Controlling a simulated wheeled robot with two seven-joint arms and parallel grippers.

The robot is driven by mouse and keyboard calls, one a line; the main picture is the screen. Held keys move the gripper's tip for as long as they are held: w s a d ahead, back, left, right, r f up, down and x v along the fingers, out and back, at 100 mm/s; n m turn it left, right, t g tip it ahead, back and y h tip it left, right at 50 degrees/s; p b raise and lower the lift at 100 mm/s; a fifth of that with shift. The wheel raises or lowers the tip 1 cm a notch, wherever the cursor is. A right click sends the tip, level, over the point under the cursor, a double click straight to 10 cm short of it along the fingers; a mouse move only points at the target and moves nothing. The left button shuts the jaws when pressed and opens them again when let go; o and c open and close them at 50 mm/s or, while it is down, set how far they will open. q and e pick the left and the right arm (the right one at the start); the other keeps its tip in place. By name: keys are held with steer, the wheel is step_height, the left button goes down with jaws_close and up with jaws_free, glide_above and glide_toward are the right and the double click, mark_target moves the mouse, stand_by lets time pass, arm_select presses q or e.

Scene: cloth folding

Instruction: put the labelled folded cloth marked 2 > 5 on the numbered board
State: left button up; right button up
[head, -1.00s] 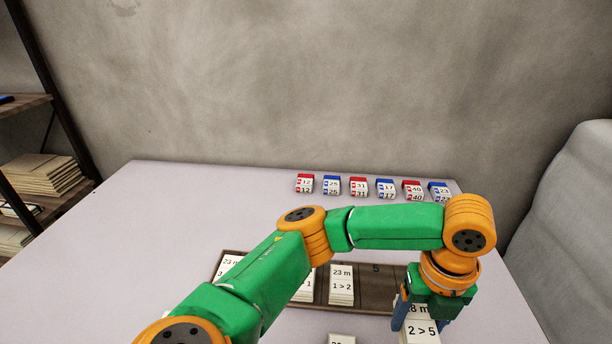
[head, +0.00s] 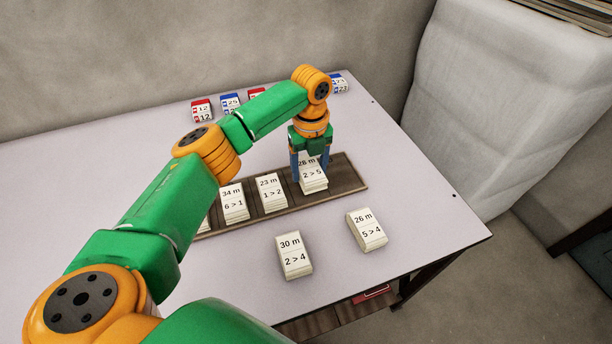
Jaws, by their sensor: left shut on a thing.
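The folded cloth labelled 28 m, 2 > 5 (head: 313,180) is a white stack with a printed front. My left gripper (head: 310,161) is shut on it from above, one blue finger on each side. The cloth is at the dark numbered board (head: 346,174), right of the cloth marked 1 > 2 (head: 271,194). I cannot tell whether it touches the board. The board's number at that place is hidden; its right end is bare. My right gripper is not in view.
The cloth marked 6 > 1 (head: 233,204) also stands on the board. Cloths marked 2 > 4 (head: 293,256) and 5 > 4 (head: 366,230) lie on the table in front. Small red (head: 202,111) and blue (head: 231,104) labelled blocks line the back. The table's right part is clear.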

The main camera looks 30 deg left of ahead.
mark_target(307, 178)
arm_select(q)
steer(key=shift+w+a+f, duration=0.2)
steer(key=shift+f, duration=0.25)
steer(key=f, duration=0.3)
steer(key=shift+w+a+f, duration=0.2)
steer(key=shift+a+f, duration=0.15)
steer(key=shift+f, duration=0.25)
steer(key=o, duration=1.4)
steer(key=shift+c, duration=0.2)
steer(key=shift+r, duration=0.15)
step_height(307, 178, up, 12)
steer(key=shift+r+p, duration=0.1)
steer(key=shift+p, duration=0.2)
